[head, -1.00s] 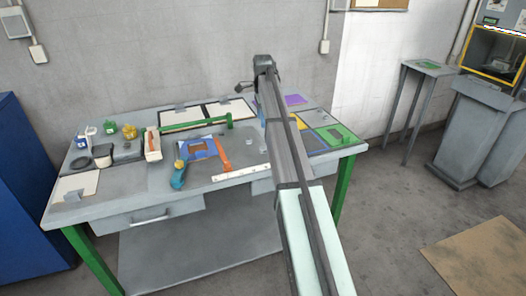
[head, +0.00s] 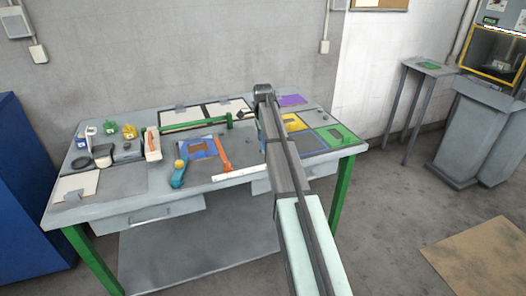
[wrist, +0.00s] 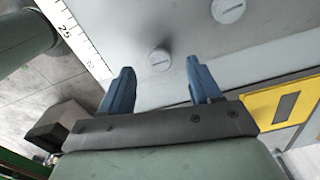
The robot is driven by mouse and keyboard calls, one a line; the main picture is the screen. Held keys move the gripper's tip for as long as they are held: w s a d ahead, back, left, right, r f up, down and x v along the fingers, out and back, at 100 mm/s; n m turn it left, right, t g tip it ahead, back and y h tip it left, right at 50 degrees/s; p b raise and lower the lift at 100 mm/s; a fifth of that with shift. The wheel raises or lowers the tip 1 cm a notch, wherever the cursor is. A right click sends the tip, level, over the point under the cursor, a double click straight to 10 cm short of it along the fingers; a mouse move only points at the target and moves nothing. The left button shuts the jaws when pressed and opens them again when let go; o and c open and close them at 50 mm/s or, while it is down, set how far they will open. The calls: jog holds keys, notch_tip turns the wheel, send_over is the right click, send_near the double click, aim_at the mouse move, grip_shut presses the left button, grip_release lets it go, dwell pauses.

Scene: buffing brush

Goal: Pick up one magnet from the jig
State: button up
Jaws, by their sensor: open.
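My gripper (wrist: 160,70) shows in the wrist view with two blue fingers spread apart, open and empty. A round pale disc with a slot (wrist: 159,60) lies on the grey surface, between the fingertips in the picture and slightly beyond them. A second such disc (wrist: 228,10) is at the top edge. These may be the magnets; I cannot tell for sure. A yellow plate (wrist: 272,104) with a dark rectangle lies to the right; I cannot tell which part is the jig. In the head view my arm hides the gripper and the discs.
An orange-handled tool (head: 223,155), a blue frame (head: 197,148), a green bar (head: 195,124) and a green plate (head: 348,134) lie around my arm.

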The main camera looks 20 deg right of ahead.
jog(key=shift+f, duration=1.6)
jog(key=shift+c, duration=0.3)
jog(key=c, duration=1.1)
